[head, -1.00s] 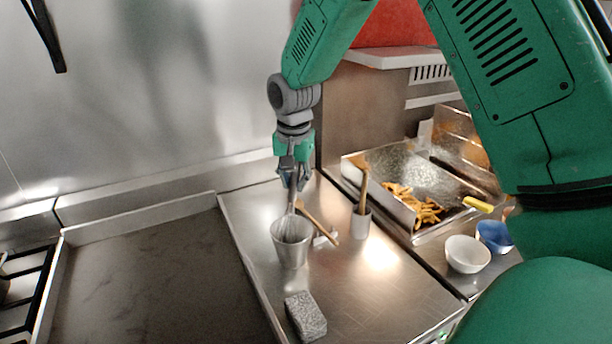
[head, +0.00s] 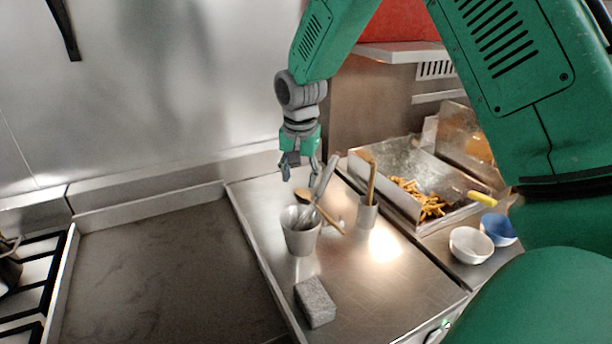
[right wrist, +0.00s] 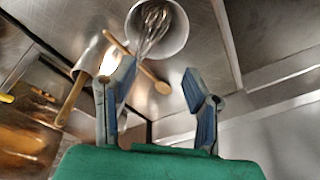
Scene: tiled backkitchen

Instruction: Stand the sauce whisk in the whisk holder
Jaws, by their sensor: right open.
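The sauce whisk (head: 322,184) stands wire end down in the metal whisk holder (head: 300,237), its grey handle leaning to the right against the rim. In the right wrist view the whisk's wires (right wrist: 153,27) show inside the round mouth of the holder (right wrist: 177,37). My right gripper (head: 299,174) is open and empty above the holder, with its fingers apart. The whisk handle is close beside its right finger in the head view; I cannot tell whether they touch. The gripper also shows open in the right wrist view (right wrist: 160,82). My left gripper is not in view.
A wooden spoon (head: 329,217) lies behind the holder. A smaller cup (head: 367,213) holds a wooden-handled tool. A grey sponge (head: 315,302) lies in front. Right are a tray of fries (head: 408,218), a white bowl (head: 470,245) and a blue bowl (head: 498,229). The left counter is clear.

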